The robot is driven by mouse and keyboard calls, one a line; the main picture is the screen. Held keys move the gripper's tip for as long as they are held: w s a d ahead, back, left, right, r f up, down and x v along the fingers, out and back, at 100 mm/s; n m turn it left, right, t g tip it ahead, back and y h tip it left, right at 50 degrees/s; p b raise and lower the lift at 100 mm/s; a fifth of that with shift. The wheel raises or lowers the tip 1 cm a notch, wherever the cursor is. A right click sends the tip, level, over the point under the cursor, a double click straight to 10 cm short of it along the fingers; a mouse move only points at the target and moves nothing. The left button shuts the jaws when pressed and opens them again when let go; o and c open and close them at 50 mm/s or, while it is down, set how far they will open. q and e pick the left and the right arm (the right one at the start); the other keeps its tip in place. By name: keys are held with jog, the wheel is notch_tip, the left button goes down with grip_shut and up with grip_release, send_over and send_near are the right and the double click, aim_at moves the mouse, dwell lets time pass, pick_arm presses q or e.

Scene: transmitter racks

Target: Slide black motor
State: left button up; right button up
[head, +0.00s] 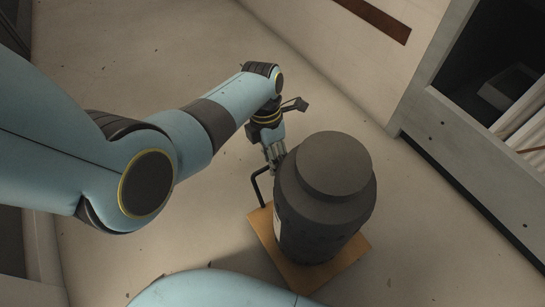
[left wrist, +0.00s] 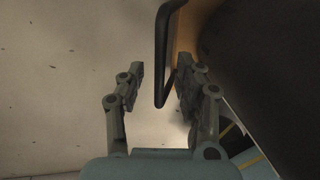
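A dark grey cylindrical motor (head: 325,205) with a narrower round top stands upright on a tan board (head: 352,254) on the floor. A bent black handle (head: 256,188) rises at the board's left edge. My left gripper (head: 273,156) is beside the motor, above the handle, partly hidden by the motor. In the left wrist view, its fingers (left wrist: 160,80) are apart with the handle (left wrist: 159,60) between them. A gap shows between the handle and the left finger; contact at the right finger is unclear. My right gripper is out of view.
A pale cabinet wall (head: 340,50) with a brown slot stands at the back. An open rack (head: 460,135) with a dark interior stands at the right. Floor (head: 130,60) is clear behind and to the left of the motor, with small specks of debris.

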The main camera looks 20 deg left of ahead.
pick_arm(q)
grip_shut()
dwell(0.5)
